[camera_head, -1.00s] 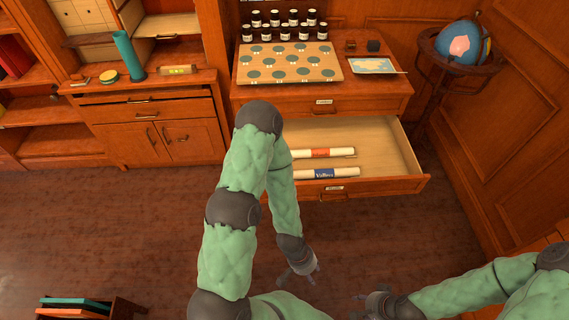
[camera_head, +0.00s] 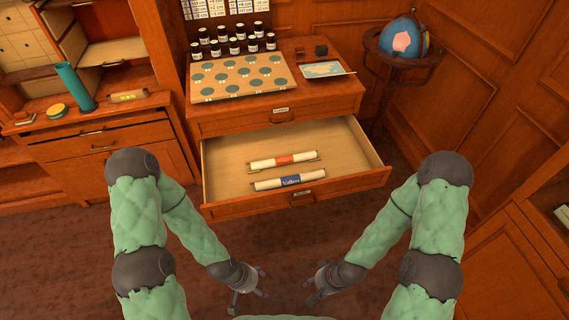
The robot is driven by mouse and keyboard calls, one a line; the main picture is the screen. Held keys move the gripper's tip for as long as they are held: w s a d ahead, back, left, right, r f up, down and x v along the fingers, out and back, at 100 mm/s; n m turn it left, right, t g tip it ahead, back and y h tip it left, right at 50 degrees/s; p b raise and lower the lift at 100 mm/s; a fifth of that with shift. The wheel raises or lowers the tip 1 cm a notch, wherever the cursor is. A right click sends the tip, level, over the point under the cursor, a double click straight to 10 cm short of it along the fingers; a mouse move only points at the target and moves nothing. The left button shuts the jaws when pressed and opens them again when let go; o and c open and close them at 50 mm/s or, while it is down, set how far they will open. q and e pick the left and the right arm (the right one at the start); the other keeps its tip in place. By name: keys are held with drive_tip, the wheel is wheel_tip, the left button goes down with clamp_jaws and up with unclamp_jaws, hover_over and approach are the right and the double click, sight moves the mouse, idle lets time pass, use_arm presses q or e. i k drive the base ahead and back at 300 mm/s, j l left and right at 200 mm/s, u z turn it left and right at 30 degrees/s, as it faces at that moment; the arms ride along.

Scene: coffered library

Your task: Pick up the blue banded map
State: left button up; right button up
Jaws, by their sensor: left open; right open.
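The blue banded map (camera_head: 289,181) is a rolled white scroll with a dark blue label band. It lies in the open lower drawer (camera_head: 230,205), near the drawer's front wall. A similar rolled map with a red-orange band (camera_head: 283,160) lies just behind it, apart from it. My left gripper (camera_head: 252,292) is open and empty, in front of and below the drawer, left of the map. My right gripper (camera_head: 312,290) is open and empty, also in front of and below the drawer. Neither gripper touches a map.
The cabinet top (camera_head: 340,88) above the drawer holds a board of round discs (camera_head: 240,75), several dark jars and a small picture map (camera_head: 323,69). A globe on a stand (camera_head: 403,40) is at the right. A teal tube (camera_head: 75,86) stands on the left cabinet. The drawer's right side is empty.

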sight(286, 180)
drive_tip(key=u, duration=1.45)
drive_tip(key=k+j+z, duration=0.1)
drive_tip(key=z, duration=1.35)
drive_tip(key=i+l, duration=0.25)
drive_tip(key=l, duration=0.15)
drive_tip(key=i+l+u, duration=0.1)
drive_tip(key=i+l, duration=0.4)
drive_tip(key=l, duration=0.3)
drive_tip(key=i+l+u, duration=0.1)
drive_tip(key=l, duration=0.3)
drive_tip(key=u, duration=0.45)
drive_tip(key=i+u, duration=0.1)
drive_tip(key=u, duration=0.35)
drive_tip(key=i+u, duration=0.1)
drive_tip(key=u, duration=0.8)
